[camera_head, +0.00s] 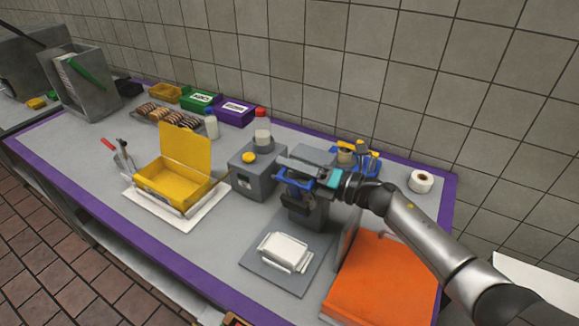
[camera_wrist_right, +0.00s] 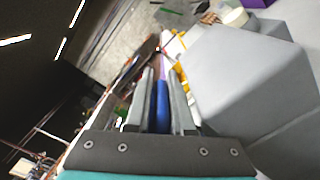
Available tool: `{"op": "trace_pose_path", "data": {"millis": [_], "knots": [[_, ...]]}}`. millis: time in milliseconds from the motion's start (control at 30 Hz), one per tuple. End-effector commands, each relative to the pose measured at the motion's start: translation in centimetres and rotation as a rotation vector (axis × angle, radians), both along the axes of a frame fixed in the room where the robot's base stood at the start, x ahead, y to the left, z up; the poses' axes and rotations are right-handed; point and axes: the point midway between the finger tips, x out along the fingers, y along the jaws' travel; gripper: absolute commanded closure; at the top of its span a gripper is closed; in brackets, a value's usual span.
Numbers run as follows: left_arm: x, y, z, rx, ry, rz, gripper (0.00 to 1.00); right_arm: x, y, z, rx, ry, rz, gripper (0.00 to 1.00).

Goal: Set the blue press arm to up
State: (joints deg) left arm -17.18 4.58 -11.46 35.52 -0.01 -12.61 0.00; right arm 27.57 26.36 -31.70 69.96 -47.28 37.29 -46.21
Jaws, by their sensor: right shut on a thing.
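The grey press (camera_head: 308,212) stands on the counter right of centre in the head view, with a dark part on its front. Its blue press arm (camera_head: 296,184) shows near the press top, partly covered by my right gripper (camera_head: 287,174). The right gripper reaches in from the right. In the right wrist view the blue press arm (camera_wrist_right: 162,102) runs between the two fingers of the right gripper (camera_wrist_right: 160,95), which are shut on it. The arm's exact angle is hard to tell. My left gripper is not in view.
A white block in a holder (camera_head: 284,251) sits on a grey plate before the press. A large orange box (camera_head: 382,280) stands at right. A grey unit with a yellow knob (camera_head: 249,158) and an open yellow box (camera_head: 172,184) stand left. A tape roll (camera_head: 421,181) lies at back right.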

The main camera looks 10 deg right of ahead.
Motion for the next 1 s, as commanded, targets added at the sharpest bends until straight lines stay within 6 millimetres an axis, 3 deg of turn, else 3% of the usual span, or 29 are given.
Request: {"op": "trace_pose_path", "data": {"millis": [167, 200, 400, 767, 1000], "knots": [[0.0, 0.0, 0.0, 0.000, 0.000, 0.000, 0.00, 0.0, -0.2, -0.4, -0.009, 0.003, -0.005, 1.00], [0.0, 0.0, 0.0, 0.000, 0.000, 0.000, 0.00, 0.0, -0.2, -0.4, -0.009, 0.003, -0.005, 0.77], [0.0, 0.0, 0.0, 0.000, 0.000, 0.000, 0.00, 0.0, -0.1, -0.3, -0.007, 0.002, -0.003, 0.54], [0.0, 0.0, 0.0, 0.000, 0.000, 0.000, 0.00, -0.3, -0.5, -0.3, -0.005, 0.002, -0.003, 0.53], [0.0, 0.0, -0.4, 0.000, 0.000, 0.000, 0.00, -2.8, -3.8, -0.4, -0.008, 0.003, -0.002, 0.53]]}}
